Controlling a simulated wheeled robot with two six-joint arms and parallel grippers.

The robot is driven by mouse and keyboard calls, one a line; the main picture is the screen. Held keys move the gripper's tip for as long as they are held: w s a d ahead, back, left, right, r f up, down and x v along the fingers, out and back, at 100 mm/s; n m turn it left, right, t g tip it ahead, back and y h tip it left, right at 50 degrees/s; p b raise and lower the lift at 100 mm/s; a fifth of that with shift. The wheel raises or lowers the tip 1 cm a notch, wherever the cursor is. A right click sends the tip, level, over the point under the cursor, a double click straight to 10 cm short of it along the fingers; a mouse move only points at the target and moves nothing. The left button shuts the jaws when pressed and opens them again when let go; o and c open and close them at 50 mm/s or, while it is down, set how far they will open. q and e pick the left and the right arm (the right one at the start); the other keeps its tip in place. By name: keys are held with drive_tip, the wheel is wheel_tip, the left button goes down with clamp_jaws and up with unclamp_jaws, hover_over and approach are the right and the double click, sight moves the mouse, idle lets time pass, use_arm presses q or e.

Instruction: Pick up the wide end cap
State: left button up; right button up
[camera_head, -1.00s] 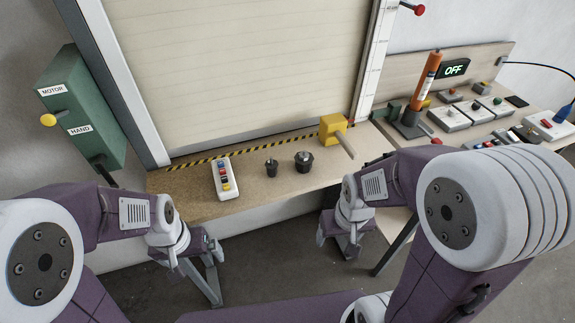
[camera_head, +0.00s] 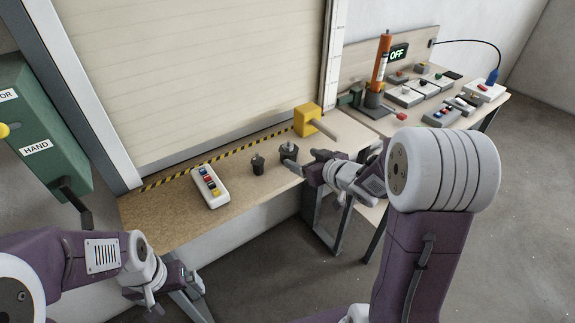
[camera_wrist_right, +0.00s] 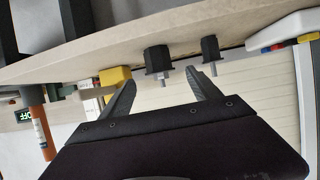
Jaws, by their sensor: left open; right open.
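The wide end cap (camera_head: 289,152) is a dark, squat cap with a stud on top. It stands on the wooden bench near the front edge. In the right wrist view, where the scene appears upside down, the wide end cap (camera_wrist_right: 157,60) shows between and beyond the fingertips. A narrower dark cap (camera_head: 258,163) stands just left of it in the head view. My right gripper (camera_head: 308,162) is open and empty, close beside the wide cap on its right; its fingers also show in the wrist view (camera_wrist_right: 163,84). My left gripper (camera_head: 168,296) is low at the left, below the bench.
A white button box (camera_head: 209,186) lies on the bench to the left. A yellow block with a bar (camera_head: 307,119) stands behind the wide cap. The shutter (camera_head: 200,70) closes off the back. An orange tube (camera_head: 380,60) and several control boxes stand on the right table.

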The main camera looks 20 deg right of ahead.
sight(293, 154)
drive_tip(key=x, duration=0.3)
drive_tip(key=shift+w+d+f+b, duration=0.15)
drive_tip(key=shift+w+f+b, duration=0.15)
drive_tip(key=shift+f, duration=0.1)
drive_tip(key=shift+w+f, duration=0.15)
drive_tip(key=shift+w, duration=0.2)
drive_tip(key=x, duration=0.5)
drive_tip(key=shift+a+r+b, duration=0.25)
drive_tip(key=shift+r+b, duration=0.05)
drive_tip(key=shift+b, duration=0.05)
drive_tip(key=shift+s+r, duration=0.1)
drive_tip(key=shift+s, duration=0.05)
drive_tip(key=shift+c, duration=1.2)
use_arm(q)
wheel_tip(293, 154, down, 2)
drive_tip(key=shift+d+f, duration=0.1)
use_arm(e)
drive_tip(key=c, duration=1)
